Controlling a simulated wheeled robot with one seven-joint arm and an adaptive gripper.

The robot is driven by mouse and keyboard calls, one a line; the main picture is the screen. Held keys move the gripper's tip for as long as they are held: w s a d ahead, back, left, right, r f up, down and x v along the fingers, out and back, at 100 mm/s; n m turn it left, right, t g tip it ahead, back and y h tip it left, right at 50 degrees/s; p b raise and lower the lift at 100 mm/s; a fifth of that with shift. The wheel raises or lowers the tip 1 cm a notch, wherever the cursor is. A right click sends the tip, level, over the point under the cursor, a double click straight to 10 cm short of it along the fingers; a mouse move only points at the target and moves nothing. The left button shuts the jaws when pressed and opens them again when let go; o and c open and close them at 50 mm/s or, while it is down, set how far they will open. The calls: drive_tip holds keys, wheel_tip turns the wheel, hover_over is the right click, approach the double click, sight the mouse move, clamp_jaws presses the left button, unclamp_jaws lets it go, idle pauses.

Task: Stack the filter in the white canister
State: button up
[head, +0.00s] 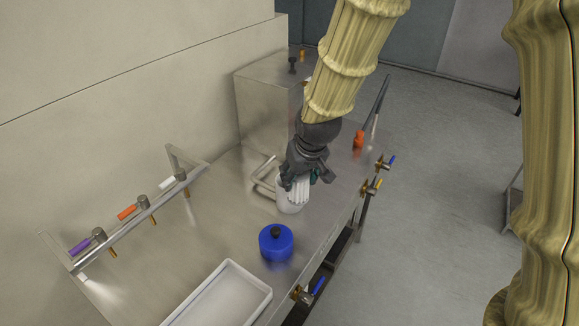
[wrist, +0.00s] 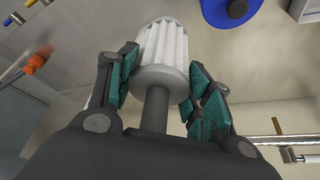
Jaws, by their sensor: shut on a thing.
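My gripper (head: 302,180) is shut on the white pleated filter (head: 298,189). In the wrist view the green finger pads of my gripper (wrist: 162,88) close on both sides of the filter's grey end cap, and the white pleats of the filter (wrist: 164,45) point away from the palm. In the wrist view no canister wall shows around the pleats.
A blue lid (head: 276,243) with a dark knob sits on the steel counter (head: 215,220) near the canister. A white tray (head: 262,304) is at the front. A bent metal handle (head: 262,182) is left of the canister. Taps (head: 142,205) line the wall; valves (head: 371,185) line the edge.

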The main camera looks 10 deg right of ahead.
drive_tip(key=w+f+p, duration=0.3)
drive_tip(key=w+f, duration=0.1)
drive_tip(key=w, duration=0.5)
drive_tip(key=shift+a+f, duration=0.15)
drive_tip(key=shift+f, duration=0.6)
drive_tip(key=o, duration=1.1)
drive_tip(key=shift+c, duration=0.2)
drive_tip(key=b+v, duration=0.2)
drive_tip(key=v, duration=1.1)
